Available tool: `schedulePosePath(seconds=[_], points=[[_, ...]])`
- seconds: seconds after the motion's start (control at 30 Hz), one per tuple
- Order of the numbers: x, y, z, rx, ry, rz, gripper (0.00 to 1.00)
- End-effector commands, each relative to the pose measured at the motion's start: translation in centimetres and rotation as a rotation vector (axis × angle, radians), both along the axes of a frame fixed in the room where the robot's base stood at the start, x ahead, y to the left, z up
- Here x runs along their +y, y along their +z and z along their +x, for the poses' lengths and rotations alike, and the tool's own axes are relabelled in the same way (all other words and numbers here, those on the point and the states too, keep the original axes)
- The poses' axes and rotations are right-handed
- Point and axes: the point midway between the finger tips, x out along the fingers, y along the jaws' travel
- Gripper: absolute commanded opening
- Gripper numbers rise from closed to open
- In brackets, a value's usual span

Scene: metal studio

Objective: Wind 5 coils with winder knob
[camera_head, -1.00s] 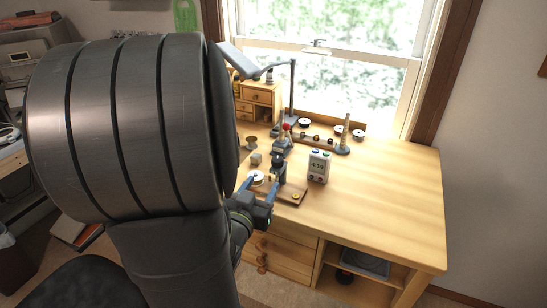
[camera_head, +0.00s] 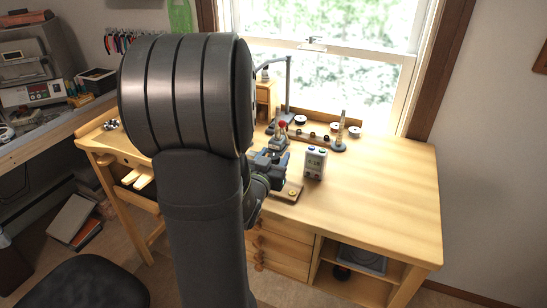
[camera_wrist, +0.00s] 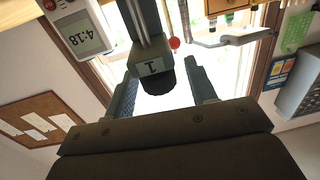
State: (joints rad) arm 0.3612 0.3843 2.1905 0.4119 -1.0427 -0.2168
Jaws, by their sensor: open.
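The winder shows in the wrist view as a grey post with a small display (camera_wrist: 152,66) that seems to read 1. A round black knob (camera_wrist: 158,84) sits at its end. My gripper (camera_wrist: 160,80) is open, with one finger on each side of the knob and a gap to both. In the head view my gripper (camera_head: 280,160) is over the winder and hides most of it. The winder's wooden base (camera_head: 287,196) sticks out at the lower right with a brass disc on it.
A red-topped device (camera_head: 281,130) and a rack of spools (camera_head: 313,134) stand behind. The right side of the desk (camera_head: 385,190) is clear.

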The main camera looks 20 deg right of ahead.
Motion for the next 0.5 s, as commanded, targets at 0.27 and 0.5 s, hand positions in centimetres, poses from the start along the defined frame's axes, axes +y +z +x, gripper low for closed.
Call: schedulePosePath(seconds=[0.27, 0.5], points=[[0.02, 0.01, -0.02, 0.0, 0.0, 0.0, 0.07], [0.02, 0.03, 0.02, -0.001, -0.014, -0.001, 0.07]])
